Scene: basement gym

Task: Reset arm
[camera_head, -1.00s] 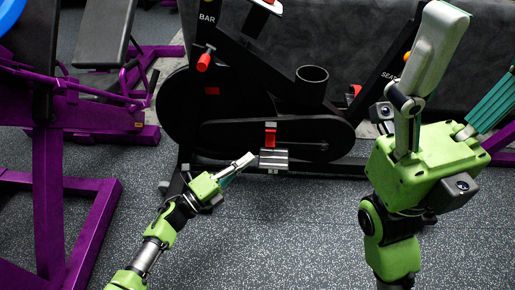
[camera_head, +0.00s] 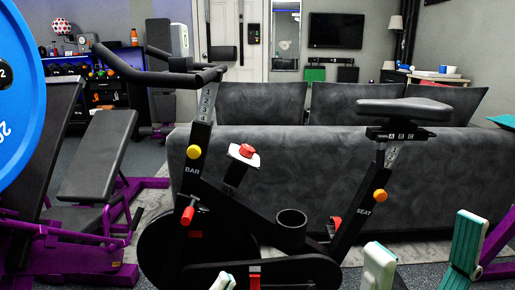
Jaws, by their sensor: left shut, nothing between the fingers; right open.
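My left gripper (camera_head: 223,283) shows only as a fingertip at the bottom edge, left of centre, in front of the exercise bike's lower frame. It is shut and empty; the rest of that arm is out of view. My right gripper (camera_head: 420,245) is at the lower right, its two pale fingers with teal sides spread wide apart. It is open with nothing between the fingers. Its body and arm are cut off below the picture.
A black exercise bike (camera_head: 265,205) stands straight ahead, close to both grippers. A dark grey sofa (camera_head: 300,145) is behind it. Purple-framed gym equipment (camera_head: 70,262) with a black padded bench (camera_head: 98,155) and a blue weight plate (camera_head: 20,100) fill the left side.

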